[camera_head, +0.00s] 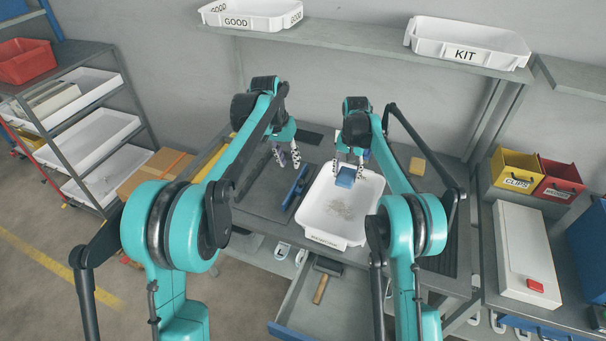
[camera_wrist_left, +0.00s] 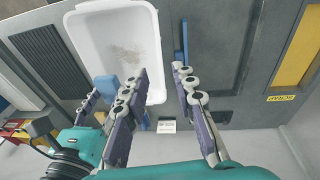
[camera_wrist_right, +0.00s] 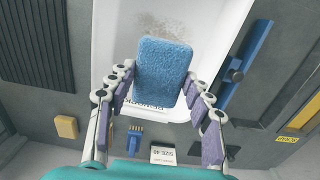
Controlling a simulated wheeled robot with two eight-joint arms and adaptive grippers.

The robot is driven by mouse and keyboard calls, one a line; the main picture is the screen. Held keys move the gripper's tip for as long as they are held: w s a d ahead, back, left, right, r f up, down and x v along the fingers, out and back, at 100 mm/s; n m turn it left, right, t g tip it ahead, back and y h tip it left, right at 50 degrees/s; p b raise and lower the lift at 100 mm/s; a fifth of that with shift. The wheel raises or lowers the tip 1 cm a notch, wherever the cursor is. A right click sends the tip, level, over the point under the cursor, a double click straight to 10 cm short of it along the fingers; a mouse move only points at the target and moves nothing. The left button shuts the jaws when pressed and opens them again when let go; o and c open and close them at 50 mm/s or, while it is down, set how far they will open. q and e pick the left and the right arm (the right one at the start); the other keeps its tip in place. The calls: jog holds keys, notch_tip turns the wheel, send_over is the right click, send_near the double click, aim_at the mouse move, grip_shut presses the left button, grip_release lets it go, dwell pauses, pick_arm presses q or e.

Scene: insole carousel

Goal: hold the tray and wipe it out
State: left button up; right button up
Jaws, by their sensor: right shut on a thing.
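The white tray (camera_head: 372,218) sits on the workbench, with a patch of pale brownish crumbs (camera_head: 341,209) on its floor. My right gripper (camera_head: 348,170) is shut on a blue sponge (camera_head: 345,178) at the tray's far end. In the right wrist view the sponge (camera_wrist_right: 163,70) sits between the two fingers, with crumbs beyond it. My left gripper (camera_head: 287,158) is open and empty, above the bench to the left of the tray. In the left wrist view its fingers (camera_wrist_left: 157,100) are apart, near the tray's side wall (camera_wrist_left: 156,50). Whether they touch the wall I cannot tell.
A blue bar-shaped tool (camera_head: 295,188) lies left of the tray. A yellow block (camera_head: 417,166) lies to the right. An open drawer (camera_head: 300,312) below the bench holds a brush (camera_head: 322,285). Yellow (camera_head: 516,172) and red (camera_head: 560,182) bins stand at the right.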

pick_arm(q)
jog(key=m+g, duration=0.1)
jog(key=g, duration=0.1)
send_near(310, 196)
notch_tip(310, 196, up, 2)
jog(key=a, duration=0.1)
jog(key=shift+h, duration=0.3)
jog(key=x, duration=1.3)
jog(key=shift+a, duration=0.1)
jog(key=shift+s, duration=0.1)
grip_shut()
